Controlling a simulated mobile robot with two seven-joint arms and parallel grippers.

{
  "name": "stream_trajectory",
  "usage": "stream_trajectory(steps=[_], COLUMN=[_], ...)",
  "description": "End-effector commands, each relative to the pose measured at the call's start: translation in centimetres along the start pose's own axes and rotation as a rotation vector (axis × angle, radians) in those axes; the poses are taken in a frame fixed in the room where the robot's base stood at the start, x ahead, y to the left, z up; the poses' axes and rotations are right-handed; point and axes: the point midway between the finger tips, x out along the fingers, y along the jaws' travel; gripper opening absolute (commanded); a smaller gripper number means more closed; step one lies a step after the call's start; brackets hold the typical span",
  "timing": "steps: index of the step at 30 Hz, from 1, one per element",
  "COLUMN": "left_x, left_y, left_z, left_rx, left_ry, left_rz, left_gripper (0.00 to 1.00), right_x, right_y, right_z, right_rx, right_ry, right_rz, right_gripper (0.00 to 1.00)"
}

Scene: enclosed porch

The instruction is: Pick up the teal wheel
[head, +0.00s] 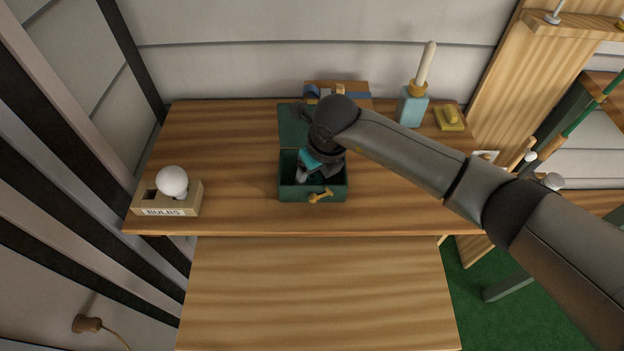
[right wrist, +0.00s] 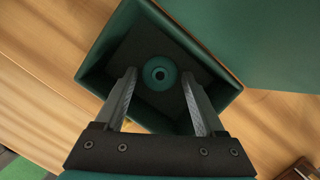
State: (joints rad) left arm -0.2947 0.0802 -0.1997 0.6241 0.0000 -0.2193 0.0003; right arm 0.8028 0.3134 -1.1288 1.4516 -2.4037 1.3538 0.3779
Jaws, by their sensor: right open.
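The teal wheel (right wrist: 159,73) lies on the dark floor of a green box in the right wrist view, with its round centre hole showing. In the head view my arm hides it. The green box (head: 313,192) stands on the wooden bench with its lid (head: 294,128) open behind it. My right gripper (right wrist: 158,88) is open, with its two fingers apart on either side of the wheel in the picture and nothing between them. In the head view my right gripper (head: 304,172) points down into the box. My left gripper is in neither view.
A bulb holder (head: 140,206) with a white bulb (head: 172,181) stands at the left. A blue bottle (head: 411,108) and a yellow object (head: 451,117) stand at the back right. A wooden rack (head: 352,88) is behind the lid. The bench (head: 230,150) is clear around the box's left side.

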Motion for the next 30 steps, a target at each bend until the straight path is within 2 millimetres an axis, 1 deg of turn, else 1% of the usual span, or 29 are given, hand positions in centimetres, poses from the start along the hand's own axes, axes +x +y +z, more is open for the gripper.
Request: stream_trajectory(steps=[5,6,21,24,30], left_x=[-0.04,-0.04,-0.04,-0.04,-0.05], left_y=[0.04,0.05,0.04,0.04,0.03], left_z=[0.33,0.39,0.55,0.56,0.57], left_rx=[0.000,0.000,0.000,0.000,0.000], left_ry=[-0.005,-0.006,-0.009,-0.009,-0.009], left_rz=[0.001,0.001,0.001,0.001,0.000], left_gripper=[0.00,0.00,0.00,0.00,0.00], right_x=[0.00,-0.01,-0.05,-0.05,-0.08], right_y=[0.02,0.02,0.00,0.00,0.00], right_z=[0.03,0.03,0.04,0.04,0.05], right_rx=[-0.001,-0.001,-0.001,-0.001,-0.001], right_ry=[-0.001,-0.001,-0.001,-0.001,-0.001], right_rz=[0.000,0.000,0.000,0.000,0.000], right_gripper=[0.71,0.69,0.13,0.04,0.04])
